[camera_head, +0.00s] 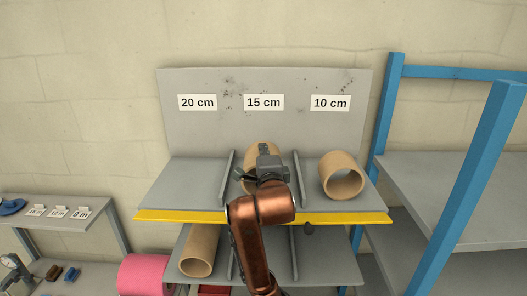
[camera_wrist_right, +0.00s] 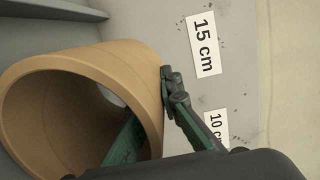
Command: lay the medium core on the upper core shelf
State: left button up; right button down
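The medium core (camera_head: 250,155), a tan cardboard tube, is in the middle bay of the upper core shelf (camera_head: 190,185), below the 15 cm label. My right gripper (camera_head: 262,160) is at it and hides much of it in the head view. In the right wrist view the core (camera_wrist_right: 120,65) lies on its side, open end towards the camera. One finger of my right gripper (camera_wrist_right: 152,100) is inside the tube and the other presses on its outside, pinching the wall. I cannot tell whether its underside touches the shelf. My left gripper is not in view.
Another tan core (camera_head: 342,178) lies in the 10 cm bay. A longer tan core (camera_head: 198,250) lies on the lower shelf. Upright dividers separate the bays, and a yellow lip (camera_head: 180,216) runs along the front. The 20 cm bay is empty. A blue-framed rack (camera_head: 480,170) stands right.

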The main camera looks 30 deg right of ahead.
jog(key=shift+f+b, duration=0.4)
jog(key=shift+f, duration=0.2)
jog(key=c, duration=2.1)
grip_release()
jog(key=shift+s, duration=0.1)
jog(key=shift+v, duration=6)
jog(key=shift+f, duration=0.1)
